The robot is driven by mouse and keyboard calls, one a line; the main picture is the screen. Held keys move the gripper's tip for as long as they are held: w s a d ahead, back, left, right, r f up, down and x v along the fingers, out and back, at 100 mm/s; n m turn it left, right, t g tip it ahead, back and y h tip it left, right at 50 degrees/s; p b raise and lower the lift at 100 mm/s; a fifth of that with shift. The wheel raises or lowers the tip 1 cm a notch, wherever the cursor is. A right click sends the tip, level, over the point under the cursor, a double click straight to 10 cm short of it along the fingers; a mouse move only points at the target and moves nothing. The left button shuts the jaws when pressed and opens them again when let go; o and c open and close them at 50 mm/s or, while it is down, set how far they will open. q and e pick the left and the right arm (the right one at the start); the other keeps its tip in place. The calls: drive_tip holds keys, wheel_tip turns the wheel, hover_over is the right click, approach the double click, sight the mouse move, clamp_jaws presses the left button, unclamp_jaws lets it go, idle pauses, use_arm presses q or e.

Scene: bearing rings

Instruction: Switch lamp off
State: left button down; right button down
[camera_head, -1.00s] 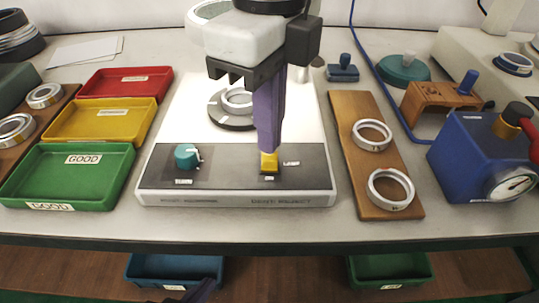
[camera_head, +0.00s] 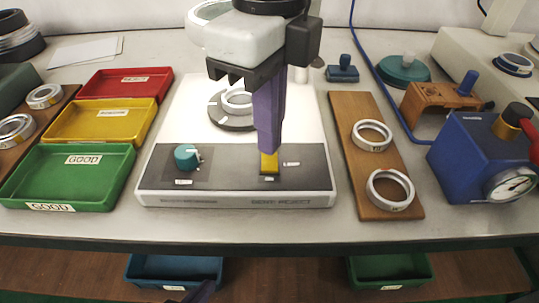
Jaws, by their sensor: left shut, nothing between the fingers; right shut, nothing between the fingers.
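The white inspection unit (camera_head: 308,122) stands in the middle of the bench with a dark front panel (camera_head: 225,178). A yellow rocker switch (camera_head: 269,164) sits on the right part of that panel, and a teal knob (camera_head: 187,157) on the left part. My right gripper (camera_head: 267,153) is shut and empty, with its purple fingers pointing down at the yellow switch. The fingertips hide its far part and appear to touch it. My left gripper (camera_head: 205,291) shows only partly at the bottom edge, shut, below the bench.
A metal ring (camera_head: 238,103) lies on the unit's round stage, partly behind my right gripper. Green (camera_head: 105,200), yellow and red trays stand to the left. A wooden board (camera_head: 350,120) with two rings and a blue gauge box (camera_head: 460,160) stand to the right.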

idle(0.5)
drive_tip(key=shift+f+b, duration=0.65)
drive_tip(key=shift+f, duration=0.15)
drive_tip(key=shift+r, duration=0.1)
idle(0.4)
drive_tip(key=shift+r+p, duration=2.75)
drive_tip(key=shift+r, duration=0.65)
